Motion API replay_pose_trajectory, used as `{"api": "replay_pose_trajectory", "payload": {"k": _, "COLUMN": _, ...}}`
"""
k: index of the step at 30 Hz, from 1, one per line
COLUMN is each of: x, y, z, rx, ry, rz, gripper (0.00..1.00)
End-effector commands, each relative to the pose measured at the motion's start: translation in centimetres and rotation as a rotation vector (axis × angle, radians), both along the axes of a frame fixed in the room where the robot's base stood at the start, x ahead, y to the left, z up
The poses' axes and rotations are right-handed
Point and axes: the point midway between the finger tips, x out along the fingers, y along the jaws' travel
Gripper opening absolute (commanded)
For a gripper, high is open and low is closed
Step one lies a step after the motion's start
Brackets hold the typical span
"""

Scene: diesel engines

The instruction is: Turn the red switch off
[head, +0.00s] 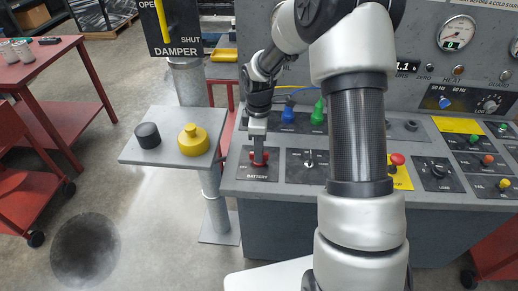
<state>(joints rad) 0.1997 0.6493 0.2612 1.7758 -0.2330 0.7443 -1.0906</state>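The red switch (263,164) sits on a dark plate marked BATTERY at the left end of the grey control console. It is a round red piece, partly covered by my gripper. My gripper (259,157) points down at it from above, its narrow end at or against the top of the switch. The finger gap is not visible, so I cannot tell whether the fingers are closed on the switch. The switch's off and on marks are too small or hidden to read.
My forearm hides the middle of the console (440,202). A grey shelf with a yellow knob (193,139) and black knob (148,135) stands left. A red table (40,62) is farther left.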

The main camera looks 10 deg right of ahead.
Motion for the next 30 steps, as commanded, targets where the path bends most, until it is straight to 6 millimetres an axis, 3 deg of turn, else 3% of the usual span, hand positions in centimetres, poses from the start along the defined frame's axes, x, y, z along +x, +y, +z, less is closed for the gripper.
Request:
{"api": "replay_pose_trajectory", "payload": {"k": 7, "x": 0.0, "y": 0.0, "z": 0.2, "rx": 0.0, "ry": 0.001, "rz": -0.001, "gripper": 0.3}}
{"api": "replay_pose_trajectory", "payload": {"k": 11, "x": 0.0, "y": 0.0, "z": 1.7, "rx": 0.0, "ry": -0.001, "rz": -0.001, "gripper": 0.3}}
{"api": "replay_pose_trajectory", "payload": {"k": 24, "x": 0.0, "y": 0.0, "z": 12.1, "rx": 0.0, "ry": -0.004, "rz": 0.0, "gripper": 0.3}}
{"api": "replay_pose_trajectory", "payload": {"k": 30, "x": 0.0, "y": 0.0, "z": 15.7, "rx": 0.0, "ry": -0.001, "rz": -0.001, "gripper": 0.3}}
